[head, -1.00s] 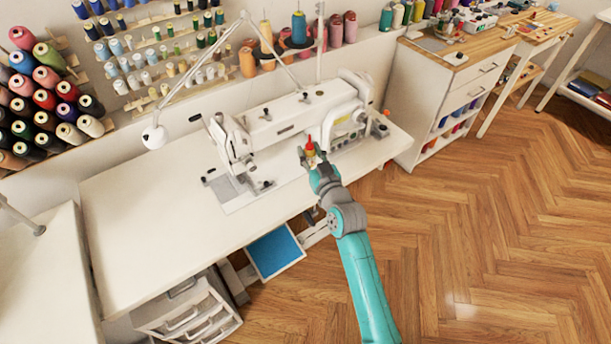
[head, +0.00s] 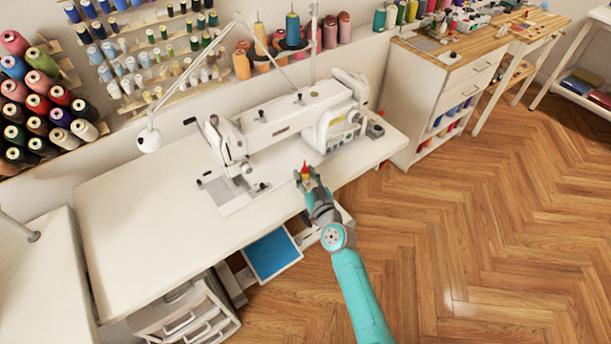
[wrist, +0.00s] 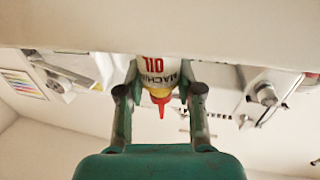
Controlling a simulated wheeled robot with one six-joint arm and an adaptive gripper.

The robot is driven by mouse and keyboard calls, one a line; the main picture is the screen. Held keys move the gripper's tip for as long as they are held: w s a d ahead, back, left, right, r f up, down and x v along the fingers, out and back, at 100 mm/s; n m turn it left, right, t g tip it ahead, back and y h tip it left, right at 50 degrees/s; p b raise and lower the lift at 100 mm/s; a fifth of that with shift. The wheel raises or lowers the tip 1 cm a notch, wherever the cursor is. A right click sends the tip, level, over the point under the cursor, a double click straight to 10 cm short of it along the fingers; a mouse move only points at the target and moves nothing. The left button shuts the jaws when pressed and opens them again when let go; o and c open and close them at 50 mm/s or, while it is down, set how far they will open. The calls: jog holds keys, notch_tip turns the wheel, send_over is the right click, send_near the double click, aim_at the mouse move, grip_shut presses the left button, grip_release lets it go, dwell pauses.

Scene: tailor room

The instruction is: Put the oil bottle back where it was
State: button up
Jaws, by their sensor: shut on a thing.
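In the wrist view the oil bottle (wrist: 155,72) sits between my two fingers, appearing upside down in that picture. My gripper (wrist: 160,95) is shut on it. In the head view my gripper (head: 308,184) is near the front right edge of the sewing table (head: 130,225), in front of the sewing machine (head: 285,122). Only the red and yellow top of the bottle shows there, upright. My gripper hides its lower part, and I cannot tell whether it touches the table.
A lamp (head: 149,138) on a thin arm reaches over the table's left side. Thread racks line the wall behind. A white drawer unit (head: 440,100) stands to the right. A blue pedal (head: 272,255) is under the table. The table's left half is clear.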

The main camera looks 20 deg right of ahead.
jog(key=shift+f, duration=0.25)
jog(key=o, duration=1.1)
jog(key=shift+r, duration=0.1)
jog(key=s+d, duration=0.1)
jog(key=s, duration=1.1)
